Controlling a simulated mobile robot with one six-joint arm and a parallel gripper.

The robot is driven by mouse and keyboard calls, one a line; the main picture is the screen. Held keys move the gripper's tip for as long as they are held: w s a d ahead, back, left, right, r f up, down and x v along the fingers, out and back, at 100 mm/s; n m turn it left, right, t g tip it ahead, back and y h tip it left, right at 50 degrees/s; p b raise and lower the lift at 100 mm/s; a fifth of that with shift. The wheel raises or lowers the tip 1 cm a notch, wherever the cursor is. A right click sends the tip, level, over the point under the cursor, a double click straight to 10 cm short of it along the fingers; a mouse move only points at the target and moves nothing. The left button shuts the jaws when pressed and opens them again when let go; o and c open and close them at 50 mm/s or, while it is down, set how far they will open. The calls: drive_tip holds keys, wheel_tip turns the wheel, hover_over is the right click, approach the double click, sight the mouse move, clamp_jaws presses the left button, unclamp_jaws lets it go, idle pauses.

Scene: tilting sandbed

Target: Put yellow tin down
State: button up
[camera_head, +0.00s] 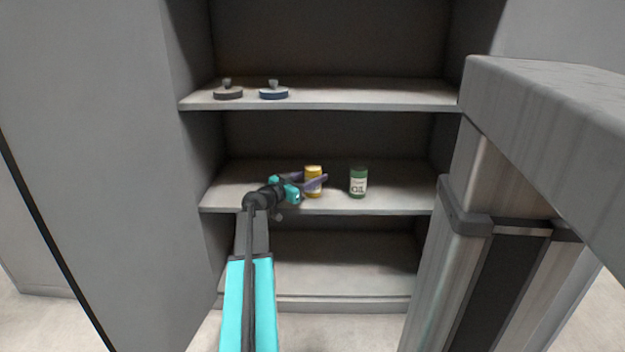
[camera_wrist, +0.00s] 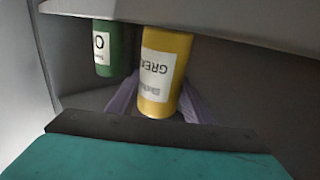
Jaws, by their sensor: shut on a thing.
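The yellow tin (camera_head: 313,174) is upright at the middle shelf in the head view, near the shelf's front edge. My gripper (camera_head: 314,183) reaches in from the left, with its purple fingers on either side of the tin, shut on it. In the wrist view the yellow tin (camera_wrist: 166,70) has a white label and appears upside down between the purple fingers (camera_wrist: 160,103). I cannot tell whether its base touches the shelf.
A green tin (camera_head: 358,182) stands on the middle shelf (camera_head: 400,199), right of the yellow tin with a small gap. The lower shelf (camera_head: 340,266) looks empty.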

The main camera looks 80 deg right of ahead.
drive_tip(key=o, duration=1.3)
drive_tip(key=shift+r, duration=0.1)
drive_tip(key=p+v, duration=0.3)
drive_tip(key=v, duration=0.9)
drive_tip(key=shift+w, duration=0.1)
